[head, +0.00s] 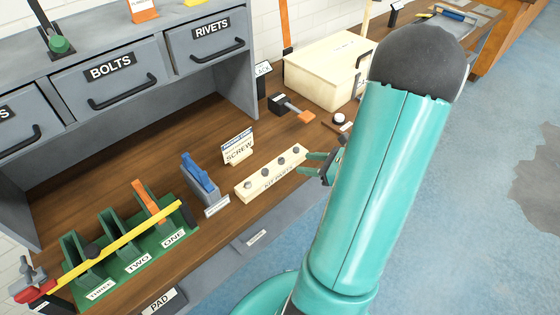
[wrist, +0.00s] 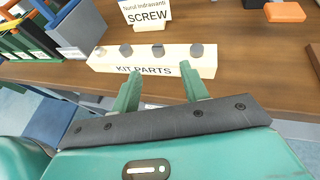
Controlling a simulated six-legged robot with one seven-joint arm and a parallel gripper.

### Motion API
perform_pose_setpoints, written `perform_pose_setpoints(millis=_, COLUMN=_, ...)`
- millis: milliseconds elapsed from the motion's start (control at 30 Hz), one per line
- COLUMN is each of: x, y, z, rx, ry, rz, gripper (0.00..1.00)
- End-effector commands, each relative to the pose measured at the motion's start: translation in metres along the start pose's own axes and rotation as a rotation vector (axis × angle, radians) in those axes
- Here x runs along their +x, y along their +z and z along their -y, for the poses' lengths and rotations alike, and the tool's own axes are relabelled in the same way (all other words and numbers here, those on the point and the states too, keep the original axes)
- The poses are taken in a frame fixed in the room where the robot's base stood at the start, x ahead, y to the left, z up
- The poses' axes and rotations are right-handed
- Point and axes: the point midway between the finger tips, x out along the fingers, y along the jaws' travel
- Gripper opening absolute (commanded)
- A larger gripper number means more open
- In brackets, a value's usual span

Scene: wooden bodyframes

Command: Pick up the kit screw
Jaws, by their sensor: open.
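A pale wooden block labelled KIT PARTS (head: 262,188) lies near the front edge of the wooden bench. Several small grey round-headed parts stand in a row on its top; one of them (head: 282,160) shows in the head view. In the wrist view the block (wrist: 205,67) lies just beyond the fingers, with a dark part (wrist: 158,50) above the gap between them. I cannot tell which part is the kit screw. My gripper (head: 306,165) is open and empty at the front side of the block. Its green fingers (wrist: 160,76) point at the label.
A SCREW sign (head: 238,150) stands behind the block. An orange-tipped tool (head: 291,108) and cream box (head: 328,68) are behind. Blue floor lies right.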

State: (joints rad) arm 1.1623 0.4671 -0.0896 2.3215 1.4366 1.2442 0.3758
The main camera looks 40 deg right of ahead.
Motion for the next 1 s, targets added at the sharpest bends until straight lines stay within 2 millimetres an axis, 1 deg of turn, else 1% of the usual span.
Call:
perform_pose_setpoints(millis=33, x=0.009, y=0.0, z=-0.001, rx=-0.001, ry=0.005, rz=0.001, gripper=0.45)
perform_pose_setpoints(millis=100, x=0.017, y=0.001, z=-0.001, rx=-0.002, ry=0.004, rz=0.0, gripper=0.45)
perform_pose_setpoints(millis=267, x=0.028, y=0.002, z=-0.001, rx=-0.002, ry=0.004, rz=0.001, gripper=0.45)
perform_pose_setpoints(millis=433, x=0.054, y=0.009, z=-0.004, rx=-0.003, ry=0.009, rz=0.001, gripper=0.45)
perform_pose_setpoints(millis=533, x=0.068, y=0.009, z=-0.003, rx=-0.003, ry=0.008, rz=0.0, gripper=0.45)
perform_pose_setpoints(millis=633, x=0.075, y=0.009, z=-0.003, rx=-0.004, ry=0.006, rz=0.0, gripper=0.45)
perform_pose_setpoints(millis=833, x=0.076, y=0.009, z=-0.003, rx=-0.004, ry=0.005, rz=-0.001, gripper=0.45)
perform_pose_setpoints(millis=867, x=0.076, y=0.009, z=-0.003, rx=-0.004, ry=0.005, rz=-0.001, gripper=0.43)
perform_pose_setpoints(millis=1000, x=0.076, y=0.009, z=-0.003, rx=-0.004, ry=0.005, rz=0.0, gripper=0.15)
